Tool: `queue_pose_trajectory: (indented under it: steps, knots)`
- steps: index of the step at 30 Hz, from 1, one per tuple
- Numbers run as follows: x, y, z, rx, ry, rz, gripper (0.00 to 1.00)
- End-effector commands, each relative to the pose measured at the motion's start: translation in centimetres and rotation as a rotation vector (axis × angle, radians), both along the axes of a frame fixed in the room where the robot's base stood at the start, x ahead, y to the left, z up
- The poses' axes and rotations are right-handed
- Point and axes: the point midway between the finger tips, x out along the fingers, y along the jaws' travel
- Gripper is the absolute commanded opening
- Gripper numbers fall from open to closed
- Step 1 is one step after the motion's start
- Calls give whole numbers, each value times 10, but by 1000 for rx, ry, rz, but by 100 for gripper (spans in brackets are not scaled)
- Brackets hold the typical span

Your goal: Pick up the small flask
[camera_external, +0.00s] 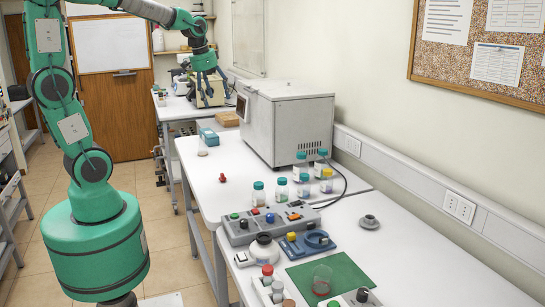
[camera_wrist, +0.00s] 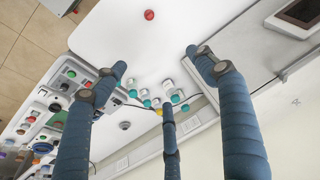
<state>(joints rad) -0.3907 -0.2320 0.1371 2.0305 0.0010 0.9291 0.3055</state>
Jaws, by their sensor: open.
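My gripper (camera_external: 208,90) hangs high at the far end of the bench, in front of a beige device at the back. In the wrist view my gripper (camera_wrist: 160,76) has its three blue fingers spread, with nothing between them. A small clear glass vessel (camera_external: 322,280) with a reddish bottom stands upright on a green mat (camera_external: 345,272) at the near end of the bench. It may be the small flask; its exact shape is hard to tell. My gripper is far from it. I cannot make it out in the wrist view.
Several capped bottles (camera_external: 281,188) stand mid-bench, in front of a large grey machine (camera_external: 290,125). A control box (camera_external: 270,222) with coloured knobs lies nearer. A small red piece (camera_external: 222,178) sits on clear white tabletop at left. A wall (camera_external: 370,90) bounds the right side.

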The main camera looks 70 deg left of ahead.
Motion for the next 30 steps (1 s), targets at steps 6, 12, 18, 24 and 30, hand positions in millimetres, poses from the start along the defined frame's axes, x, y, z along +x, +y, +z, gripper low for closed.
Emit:
queue_pose_trajectory:
  steps: [6,12,18,24,30]
  knots:
    - [29,72,-26,-7,56,27,71]
    - [45,139,-56,-19,102,46,71]
    - [51,209,-94,-37,146,65,71]
    - [46,280,-139,-60,187,80,71]
    - [30,347,-189,-88,222,97,71]
